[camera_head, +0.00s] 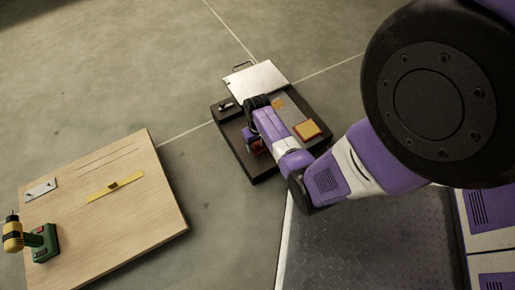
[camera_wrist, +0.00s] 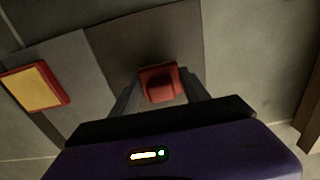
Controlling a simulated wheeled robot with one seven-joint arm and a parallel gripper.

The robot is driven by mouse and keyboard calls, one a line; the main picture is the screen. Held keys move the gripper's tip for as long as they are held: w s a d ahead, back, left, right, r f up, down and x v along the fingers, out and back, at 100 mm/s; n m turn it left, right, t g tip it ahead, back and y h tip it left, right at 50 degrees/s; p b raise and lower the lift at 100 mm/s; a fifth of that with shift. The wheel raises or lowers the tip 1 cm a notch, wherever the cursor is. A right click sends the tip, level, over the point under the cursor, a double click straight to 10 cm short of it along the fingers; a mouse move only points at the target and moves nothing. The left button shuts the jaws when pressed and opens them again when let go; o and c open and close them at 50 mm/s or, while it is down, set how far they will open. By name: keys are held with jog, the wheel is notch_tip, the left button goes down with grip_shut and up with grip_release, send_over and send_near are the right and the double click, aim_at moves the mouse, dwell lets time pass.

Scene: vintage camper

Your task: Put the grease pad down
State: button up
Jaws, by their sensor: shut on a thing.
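My gripper (camera_wrist: 160,88) is shut on a small red block with a raised red knob (camera_wrist: 161,90), which I take to be the grease pad. In the wrist view the pad sits between the two fingers over a brown-grey surface. I cannot tell whether its underside touches that surface. In the head view the red pad (camera_head: 257,148) shows partly below my wrist, over the dark tray-like board (camera_head: 257,174). My arm hides much of it there.
A yellow pad in a red frame (camera_head: 307,130) lies at the board's right side and shows left in the wrist view (camera_wrist: 36,87). A pale metal plate (camera_head: 258,80) is behind. A wooden board (camera_head: 120,215) at left holds a drill (camera_head: 42,243) and a yellow strip (camera_head: 98,190).

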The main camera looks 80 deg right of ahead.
jog(key=shift+f, duration=0.85)
jog(key=shift+r, duration=0.1)
jog(key=o, duration=1.2)
